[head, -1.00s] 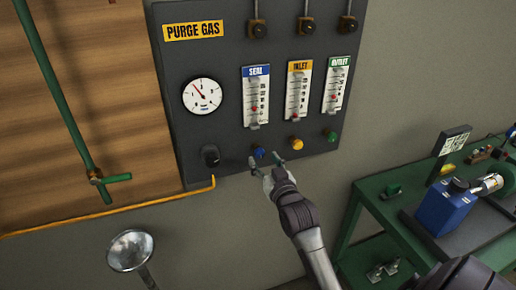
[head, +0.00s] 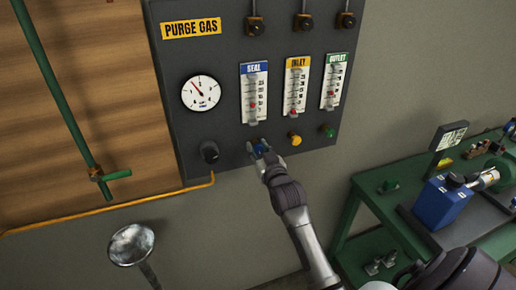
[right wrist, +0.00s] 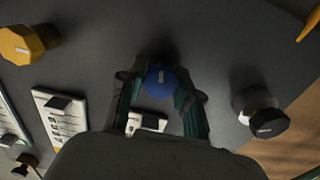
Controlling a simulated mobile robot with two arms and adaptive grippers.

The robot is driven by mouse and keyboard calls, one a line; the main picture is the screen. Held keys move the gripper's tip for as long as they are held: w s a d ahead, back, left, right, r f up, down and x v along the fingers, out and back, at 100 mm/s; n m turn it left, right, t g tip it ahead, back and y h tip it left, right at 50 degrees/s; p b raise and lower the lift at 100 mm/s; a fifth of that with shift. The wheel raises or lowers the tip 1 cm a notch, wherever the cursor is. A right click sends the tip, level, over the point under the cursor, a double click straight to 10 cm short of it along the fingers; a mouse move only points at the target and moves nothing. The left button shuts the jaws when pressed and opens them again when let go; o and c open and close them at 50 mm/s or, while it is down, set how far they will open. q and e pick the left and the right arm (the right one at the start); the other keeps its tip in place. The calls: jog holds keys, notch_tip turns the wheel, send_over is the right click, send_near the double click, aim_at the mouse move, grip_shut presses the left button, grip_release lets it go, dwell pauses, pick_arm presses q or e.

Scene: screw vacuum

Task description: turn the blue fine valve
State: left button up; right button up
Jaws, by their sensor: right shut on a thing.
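The blue fine valve (head: 259,149) is a small blue knob on the dark purge gas panel, below the SEAL flow gauge (head: 254,93). My right gripper (head: 259,146) is at the knob, with its fingers around it. In the right wrist view the blue knob (right wrist: 160,81), with a pale mark on its face, sits between the two fingertips (right wrist: 161,88). The right gripper is shut on it. In the head view the fingers partly cover the knob. My left gripper is not in view.
The yellow knob (head: 294,139) and green knob (head: 327,131) are to the right of the blue one. A black knob (head: 209,152) is to the left, with a yellow pipe (head: 120,204) below. A green table (head: 365,201) stands at right, and a metal funnel (head: 131,244) is lower left.

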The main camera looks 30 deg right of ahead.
grip_shut()
jog(key=shift+m, duration=0.4)
jog(key=shift+r+p, duration=0.1)
jog(key=shift+p, duration=0.25)
jog(key=m+p, duration=0.1)
jog(key=m, duration=0.3)
jog(key=shift+d+m, duration=0.1)
jog(key=shift+m, duration=0.2)
jog(key=m+p, duration=0.2)
jog(key=m, duration=0.4)
jog(key=o, duration=1.1)
grip_release()
jog(key=shift+c, duration=0.2)
